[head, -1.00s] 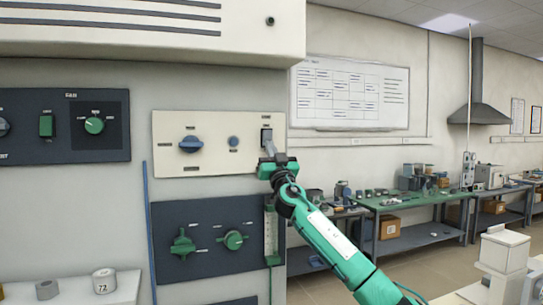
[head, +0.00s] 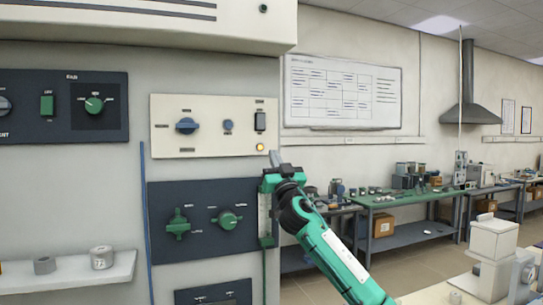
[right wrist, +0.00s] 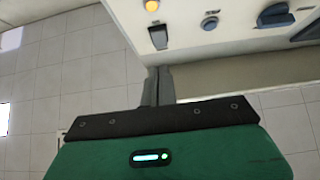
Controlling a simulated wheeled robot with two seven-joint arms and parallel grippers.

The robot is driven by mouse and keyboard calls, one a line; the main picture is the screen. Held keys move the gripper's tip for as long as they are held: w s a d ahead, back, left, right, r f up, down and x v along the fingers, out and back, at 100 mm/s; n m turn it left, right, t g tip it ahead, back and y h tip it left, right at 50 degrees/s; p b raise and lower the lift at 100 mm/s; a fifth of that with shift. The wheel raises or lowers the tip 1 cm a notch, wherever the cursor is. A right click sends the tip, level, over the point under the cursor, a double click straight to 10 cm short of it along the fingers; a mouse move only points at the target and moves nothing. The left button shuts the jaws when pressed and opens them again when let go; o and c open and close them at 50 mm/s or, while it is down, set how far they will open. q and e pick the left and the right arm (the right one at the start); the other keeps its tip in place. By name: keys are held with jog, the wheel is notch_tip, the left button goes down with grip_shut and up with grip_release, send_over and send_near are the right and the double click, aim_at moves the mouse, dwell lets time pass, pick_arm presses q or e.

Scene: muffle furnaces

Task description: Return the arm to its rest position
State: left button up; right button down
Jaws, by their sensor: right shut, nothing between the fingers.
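My right gripper (head: 274,158) is in front of the right edge of the cream control panel (head: 215,142), below its black rocker switch (head: 260,121). Its grey fingers are together and empty, and they also show shut in the right wrist view (right wrist: 158,86). A lit amber lamp (head: 260,147) is on the panel, just left of the fingertips; it also glows in the right wrist view (right wrist: 151,5). The switch shows in the right wrist view (right wrist: 158,37), apart from the fingers. My left gripper is not in view.
A dark panel with green valve handles (head: 178,224) is below the cream one, with a flow tube (head: 264,215) close beside my right arm. A shelf (head: 70,270) with small rolls is at lower left. Green workbenches (head: 400,199) stand farther back at right.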

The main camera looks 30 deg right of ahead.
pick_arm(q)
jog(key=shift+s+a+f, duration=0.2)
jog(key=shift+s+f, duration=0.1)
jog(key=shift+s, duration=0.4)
pick_arm(e)
jog(key=shift+s+f, duration=0.25)
jog(key=shift+f, duration=0.35)
jog(key=shift+s+r, duration=0.1)
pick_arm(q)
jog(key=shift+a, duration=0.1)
